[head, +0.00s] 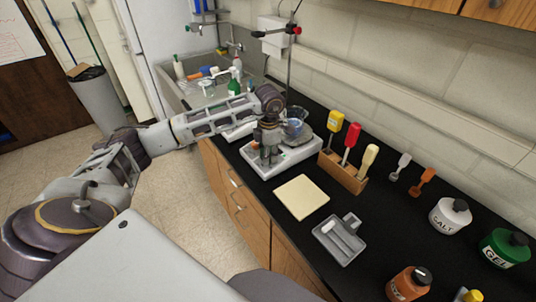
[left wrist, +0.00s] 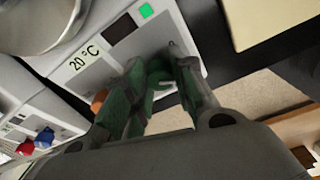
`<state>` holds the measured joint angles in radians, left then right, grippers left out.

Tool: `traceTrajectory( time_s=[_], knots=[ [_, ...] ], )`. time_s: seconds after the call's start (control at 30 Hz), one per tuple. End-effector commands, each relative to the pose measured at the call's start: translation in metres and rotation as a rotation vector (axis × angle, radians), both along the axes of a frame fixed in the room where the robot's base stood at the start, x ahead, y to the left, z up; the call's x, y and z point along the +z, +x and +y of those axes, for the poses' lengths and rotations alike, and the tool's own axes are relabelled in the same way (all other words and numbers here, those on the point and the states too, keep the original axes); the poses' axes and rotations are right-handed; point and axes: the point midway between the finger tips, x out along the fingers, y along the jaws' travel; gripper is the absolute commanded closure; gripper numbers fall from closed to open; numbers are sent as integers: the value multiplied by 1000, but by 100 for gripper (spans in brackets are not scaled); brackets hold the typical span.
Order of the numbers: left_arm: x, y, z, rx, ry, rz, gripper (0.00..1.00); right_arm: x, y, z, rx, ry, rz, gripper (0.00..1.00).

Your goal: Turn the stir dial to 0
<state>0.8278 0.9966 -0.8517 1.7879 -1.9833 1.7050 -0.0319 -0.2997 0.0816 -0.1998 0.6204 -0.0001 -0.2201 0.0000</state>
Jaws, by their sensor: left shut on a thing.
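The white hotplate stirrer (head: 298,157) stands on the black bench in the middle of the head view. In the left wrist view its front panel (left wrist: 82,75) shows a 20 °C label, a dark display and a green square. My left gripper (head: 265,159) points down at this panel; in the left wrist view its fingers (left wrist: 152,82) are close together at the panel, shut on the stir dial. The dial is hidden between the fingers, so its setting cannot be read. An orange knob (left wrist: 99,100) shows beside the left finger. My right gripper is not in view.
A second device has red (left wrist: 45,137) and blue (left wrist: 26,148) knobs. A wooden rack (head: 342,173) with coloured handles, a cream pad (head: 301,197) and a grey tray (head: 338,240) lie to the right.

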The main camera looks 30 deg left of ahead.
Motion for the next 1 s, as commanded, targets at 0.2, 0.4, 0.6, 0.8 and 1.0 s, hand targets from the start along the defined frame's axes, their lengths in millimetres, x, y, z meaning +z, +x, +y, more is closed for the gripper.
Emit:
traceTrajectory(
  time_s=[0.2,0.4,0.6,0.8,1.0],
  knots=[
    [0,0,0,8,-1,0,98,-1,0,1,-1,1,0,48],
    [0,0,0,49,-10,4,98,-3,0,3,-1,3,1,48],
    [-1,1,1,141,-28,11,98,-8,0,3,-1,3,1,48],
    [-1,1,1,282,-56,23,98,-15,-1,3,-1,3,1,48],
    [-1,1,2,448,-89,37,98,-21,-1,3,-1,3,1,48]
  ],
)
